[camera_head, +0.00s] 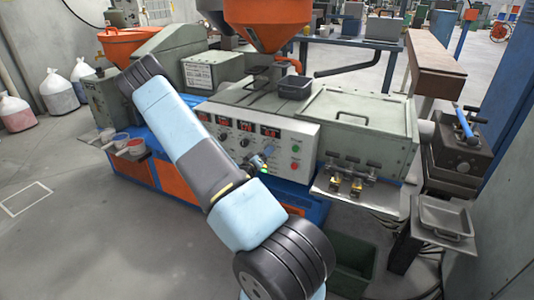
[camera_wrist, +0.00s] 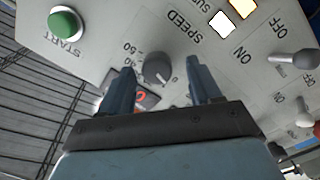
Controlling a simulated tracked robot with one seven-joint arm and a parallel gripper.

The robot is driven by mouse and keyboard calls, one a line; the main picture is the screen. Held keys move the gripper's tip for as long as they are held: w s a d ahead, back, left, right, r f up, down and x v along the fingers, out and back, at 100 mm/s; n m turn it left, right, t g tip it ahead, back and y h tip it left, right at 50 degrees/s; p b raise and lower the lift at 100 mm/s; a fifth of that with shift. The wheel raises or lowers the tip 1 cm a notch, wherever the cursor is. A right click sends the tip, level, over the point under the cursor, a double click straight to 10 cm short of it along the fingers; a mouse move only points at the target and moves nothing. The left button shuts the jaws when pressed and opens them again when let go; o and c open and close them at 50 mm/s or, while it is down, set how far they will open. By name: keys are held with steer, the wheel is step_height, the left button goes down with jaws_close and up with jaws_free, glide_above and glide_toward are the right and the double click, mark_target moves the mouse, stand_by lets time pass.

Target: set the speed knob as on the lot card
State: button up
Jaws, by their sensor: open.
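The dark grey speed knob (camera_wrist: 157,68) sits on the pale control panel under the printed word SPEED, with scale numbers such as 50 and 40 beside it. My gripper (camera_wrist: 160,74) is open, its two blue-grey fingers on either side of the knob in the picture. I see gaps between knob and fingers; I cannot tell how far the tips are from the panel. The knob's pointer setting is too small to read. In the head view my gripper (camera_head: 260,164) is at the panel front, partly hidden by my arm. I cannot identify a lot card with readable writing.
A green START button (camera_wrist: 65,23), lit white and yellow indicators (camera_wrist: 222,24) and ON/OFF toggle switches (camera_wrist: 296,59) surround the knob. The control panel (camera_head: 308,136) carries red displays. A brass-fitted ledge (camera_head: 352,184) projects at its right. Open floor (camera_head: 75,240) lies left.

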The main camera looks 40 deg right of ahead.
steer(key=shift+w+d, duration=0.2)
steer(key=shift+d, duration=0.45)
steer(key=shift+c, duration=0.2)
